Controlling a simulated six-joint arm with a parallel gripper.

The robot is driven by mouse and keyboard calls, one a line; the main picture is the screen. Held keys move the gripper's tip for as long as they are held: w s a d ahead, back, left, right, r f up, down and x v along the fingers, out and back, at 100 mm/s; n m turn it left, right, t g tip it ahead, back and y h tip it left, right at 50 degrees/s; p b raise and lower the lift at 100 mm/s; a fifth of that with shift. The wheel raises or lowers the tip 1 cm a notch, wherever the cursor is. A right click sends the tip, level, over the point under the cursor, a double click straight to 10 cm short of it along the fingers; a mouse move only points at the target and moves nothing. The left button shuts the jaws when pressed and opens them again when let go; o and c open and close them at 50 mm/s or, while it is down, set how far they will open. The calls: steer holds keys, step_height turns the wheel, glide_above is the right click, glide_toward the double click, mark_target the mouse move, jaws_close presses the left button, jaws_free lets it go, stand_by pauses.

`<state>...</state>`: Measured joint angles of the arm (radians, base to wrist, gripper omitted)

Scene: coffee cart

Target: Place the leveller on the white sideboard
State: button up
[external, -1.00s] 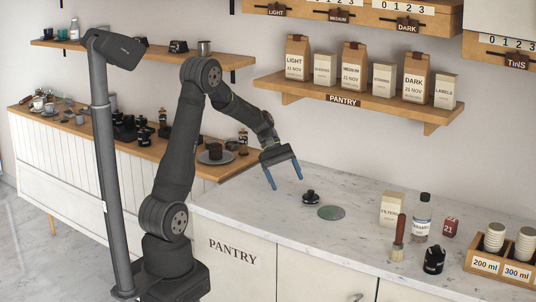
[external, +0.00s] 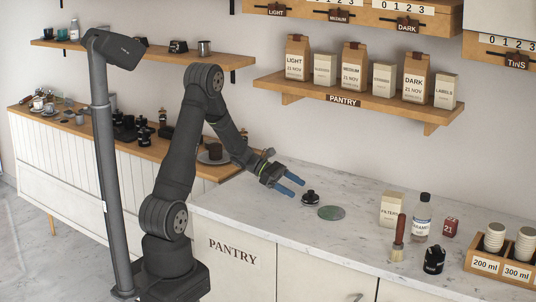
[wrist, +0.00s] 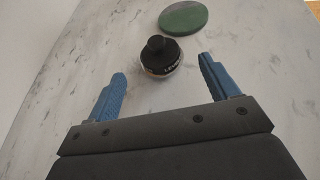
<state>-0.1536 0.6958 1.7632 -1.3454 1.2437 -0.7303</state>
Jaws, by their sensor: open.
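The leveller (external: 310,197) is a small black round tool with a knob on top and a lighter band with lettering. It stands upright on the marble counter. It also shows in the wrist view (wrist: 161,55), ahead of my fingertips and roughly between their lines. My gripper (external: 294,185) is open and empty, low over the counter just left of the leveller, with its blue fingers pointing towards it. I see no contact between the fingers and the leveller. The white sideboard (external: 80,170) with a wooden top stands at the left, behind my arm.
A green round mat (external: 331,212) lies just right of the leveller. A filters box (external: 392,209), a brush (external: 398,240), a bottle (external: 422,215) and a black item (external: 434,260) stand further right. The pantry shelf (external: 350,97) hangs above. Several cups and tools crowd the sideboard top.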

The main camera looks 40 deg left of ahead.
mark_target(311, 191)
steer(key=x, duration=0.7)
steer(key=shift+w+d+f, duration=0.1)
steer(key=shift+d+f, duration=0.05)
steer(key=shift+d, duration=0.05)
steer(key=c, duration=1.3)
steer(key=shift+o, duration=0.2)
steer(key=shift+s+d+r, duration=0.1)
steer(key=shift+r, duration=1.05)
steer(key=shift+s+d+r, duration=0.1)
steer(key=shift+r, duration=1.1)
steer(key=s+d+r, duration=0.6)
steer(key=s+d, duration=0.1)
steer(key=s, duration=0.1)
steer(key=shift+s, duration=0.25)
